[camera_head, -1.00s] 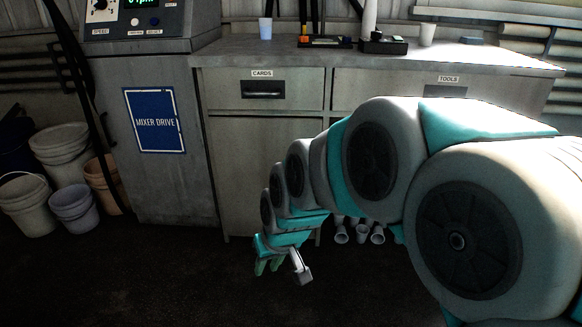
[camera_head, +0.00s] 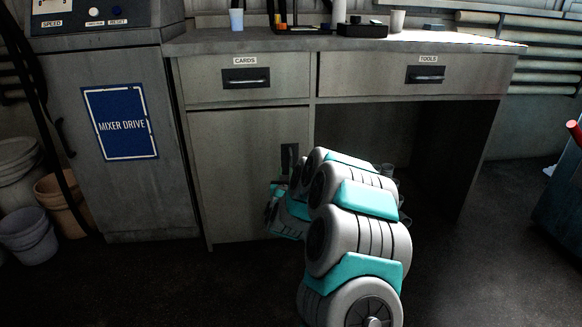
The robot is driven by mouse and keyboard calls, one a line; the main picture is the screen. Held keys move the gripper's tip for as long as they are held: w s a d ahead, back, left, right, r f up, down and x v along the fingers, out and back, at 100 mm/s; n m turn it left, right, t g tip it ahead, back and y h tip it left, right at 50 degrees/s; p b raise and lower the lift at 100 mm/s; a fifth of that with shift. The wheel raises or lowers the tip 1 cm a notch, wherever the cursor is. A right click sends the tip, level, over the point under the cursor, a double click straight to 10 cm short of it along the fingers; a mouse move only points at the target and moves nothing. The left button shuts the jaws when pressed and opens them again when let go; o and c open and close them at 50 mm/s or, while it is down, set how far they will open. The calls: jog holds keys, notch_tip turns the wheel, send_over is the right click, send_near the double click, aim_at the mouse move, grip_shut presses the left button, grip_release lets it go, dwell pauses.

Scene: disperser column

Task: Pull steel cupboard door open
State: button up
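The steel cupboard door (camera_head: 235,170) is the grey panel below the CARDS drawer, and it looks closed. Its dark upright handle (camera_head: 289,160) is near the door's right edge. My arm reaches in from the lower right of the view. My gripper (camera_head: 277,214) is at the arm's far end, in front of the door's lower right part and below the handle. Its fingers are too small and too much hidden by the hand and arm to tell whether they are open or touching the door.
The CARDS drawer (camera_head: 246,78) and TOOLS drawer (camera_head: 428,75) are shut. A MIXER DRIVE cabinet (camera_head: 120,190) stands left, with buckets (camera_head: 28,235) beside it. Open knee space lies right of the cupboard, with white cups partly hidden by my arm. A blue-grey unit (camera_head: 560,195) stands far right.

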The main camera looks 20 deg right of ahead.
aim_at(291, 163)
jog(key=shift+h, duration=0.4)
jog(key=shift+s+d+b+x, duration=0.1)
jog(key=shift+d+x, duration=0.1)
jog(key=shift+x, duration=1.2)
jog(key=shift+s+d+b+x, duration=0.1)
jog(key=shift+d+b+x, duration=0.1)
jog(key=shift+x, duration=1.2)
jog(key=shift+s+d+b+x, duration=0.1)
jog(key=shift+d+x, duration=0.1)
jog(key=shift+x, duration=1.25)
jog(key=shift+f, duration=0.1)
jog(key=shift+s, duration=0.1)
grip_shut()
